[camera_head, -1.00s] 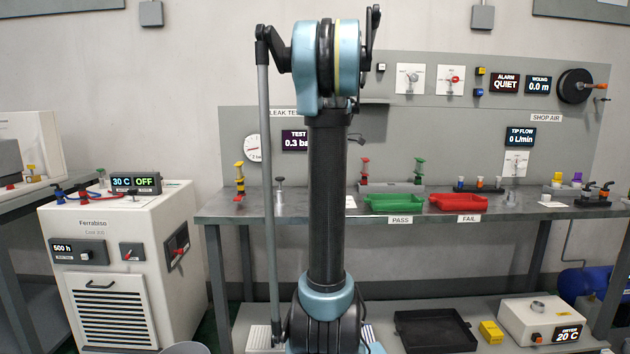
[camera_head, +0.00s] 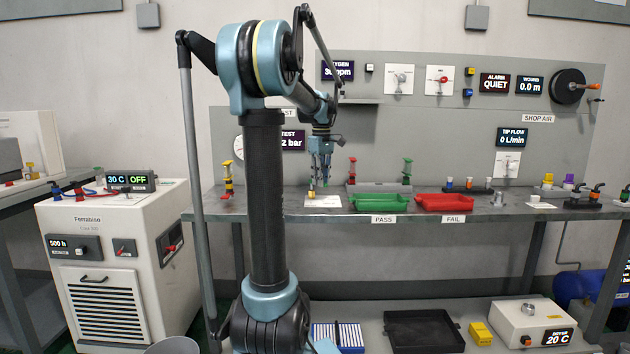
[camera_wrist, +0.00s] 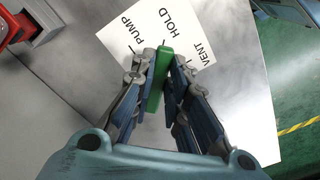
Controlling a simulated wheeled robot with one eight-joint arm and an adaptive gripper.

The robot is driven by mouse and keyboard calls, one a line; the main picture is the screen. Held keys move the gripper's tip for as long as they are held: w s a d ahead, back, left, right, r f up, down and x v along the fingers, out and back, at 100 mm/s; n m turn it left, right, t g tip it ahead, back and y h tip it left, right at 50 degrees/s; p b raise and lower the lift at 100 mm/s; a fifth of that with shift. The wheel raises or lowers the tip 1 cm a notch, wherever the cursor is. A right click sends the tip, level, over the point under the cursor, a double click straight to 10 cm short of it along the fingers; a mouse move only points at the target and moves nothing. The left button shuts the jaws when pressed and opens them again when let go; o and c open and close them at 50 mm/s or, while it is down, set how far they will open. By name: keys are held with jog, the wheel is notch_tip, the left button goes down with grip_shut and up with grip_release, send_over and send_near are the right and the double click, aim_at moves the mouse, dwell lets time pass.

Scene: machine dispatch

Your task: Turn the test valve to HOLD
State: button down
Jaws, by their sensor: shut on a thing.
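The test valve's green handle (camera_wrist: 160,80) shows in the wrist view, standing between the two fingers of my gripper (camera_wrist: 163,62). The fingers are closed on it from both sides. Its far tip points at the HOLD mark on the white label plate (camera_wrist: 125,28), between PUMP and VENT. The valve body below is hidden by my gripper. In the head view, my gripper (camera_head: 320,182) points down over the label plate (camera_head: 323,202) on the bench; the handle cannot be made out there.
A green PASS tray (camera_head: 378,203) and a red FAIL tray (camera_head: 444,203) lie right of the plate. A red-topped fitting (camera_head: 352,170) stands close to my gripper's right. A TEST display (camera_head: 292,141) behind is partly covered by my arm.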

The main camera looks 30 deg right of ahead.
jog(key=shift+w, duration=0.1)
jog(key=c, duration=1.6)
grip_release()
jog(key=shift+o, duration=0.2)
notch_tip(320, 180, up, 12)
